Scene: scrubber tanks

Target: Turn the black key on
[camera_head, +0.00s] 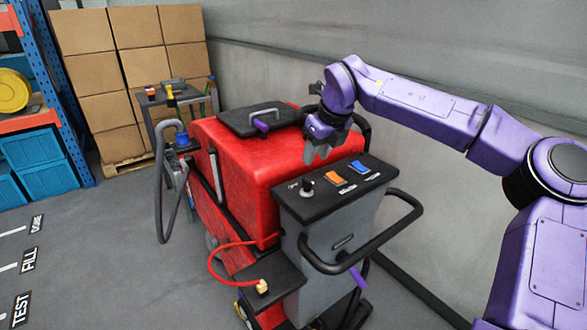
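The black key (306,187) is a small dark knob at the left end of the control panel (345,205), on top of the grey rear housing of a red scrubber (240,165). My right gripper (322,152) comes in from the right and points down, just above and behind the key, apart from it. Its grey fingers look spread, with nothing between them. My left gripper is not in view.
An orange switch (334,178) and a blue switch (360,167) sit right of the key. A black handlebar (375,245) loops around the housing. A red hose (222,265) hangs at the left. A wall stands behind.

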